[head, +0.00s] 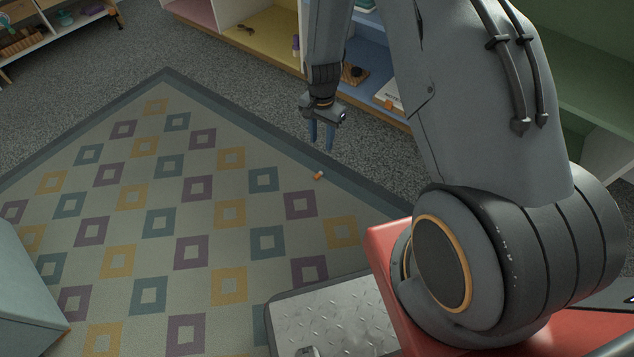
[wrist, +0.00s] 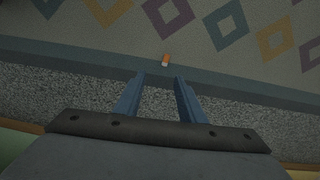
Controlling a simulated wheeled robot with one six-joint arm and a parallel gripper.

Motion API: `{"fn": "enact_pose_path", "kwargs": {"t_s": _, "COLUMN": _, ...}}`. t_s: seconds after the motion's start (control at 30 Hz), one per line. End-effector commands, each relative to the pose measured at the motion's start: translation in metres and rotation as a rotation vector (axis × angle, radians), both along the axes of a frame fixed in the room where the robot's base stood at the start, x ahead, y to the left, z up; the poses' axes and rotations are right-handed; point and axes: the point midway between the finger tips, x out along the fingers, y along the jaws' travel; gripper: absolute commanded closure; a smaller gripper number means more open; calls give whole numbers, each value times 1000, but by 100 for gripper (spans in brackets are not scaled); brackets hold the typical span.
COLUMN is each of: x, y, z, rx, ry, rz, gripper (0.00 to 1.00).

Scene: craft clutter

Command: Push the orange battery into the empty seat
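A small orange battery (head: 319,175) with a pale end lies on the patterned rug, near the rug's dark border. It also shows in the wrist view (wrist: 166,60), ahead of my fingertips and between their lines. My gripper (head: 321,148) hangs above the floor near the rug's edge, with its two blue fingers apart and pointing down. In the wrist view my gripper (wrist: 158,78) is open with nothing between the fingers. The battery is apart from the fingers. I cannot make out an empty seat in either view.
The patterned rug (head: 130,285) is mostly bare. Coloured cubby shelves (head: 262,35) with small items stand at the back, and another shelf (head: 50,38) at the upper left. A grey-blue box-like piece (head: 22,290) stands at the lower left.

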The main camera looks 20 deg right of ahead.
Motion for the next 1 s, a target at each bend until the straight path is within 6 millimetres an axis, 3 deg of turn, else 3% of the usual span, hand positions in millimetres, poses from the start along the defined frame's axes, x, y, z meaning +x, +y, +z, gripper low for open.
{"fn": "enact_pose_path", "kwargs": {"t_s": 0.03, "x": 7, "y": 0, "z": -38, "rx": 0, "ry": 4, "rz": -27, "gripper": 64}}
{"fn": "enact_pose_path", "kwargs": {"t_s": 0.1, "x": 14, "y": 0, "z": -69, "rx": 0, "ry": 3, "rz": -63, "gripper": 64}}
{"fn": "enact_pose_path", "kwargs": {"t_s": 0.2, "x": 20, "y": 0, "z": -102, "rx": 0, "ry": 1, "rz": -102, "gripper": 64}}
{"fn": "enact_pose_path", "kwargs": {"t_s": 0.3, "x": 23, "y": -1, "z": -122, "rx": -1, "ry": 1, "rz": -129, "gripper": 64}}
{"fn": "enact_pose_path", "kwargs": {"t_s": 1.0, "x": 27, "y": 1, "z": -185, "rx": -1, "ry": 1, "rz": -144, "gripper": 64}}
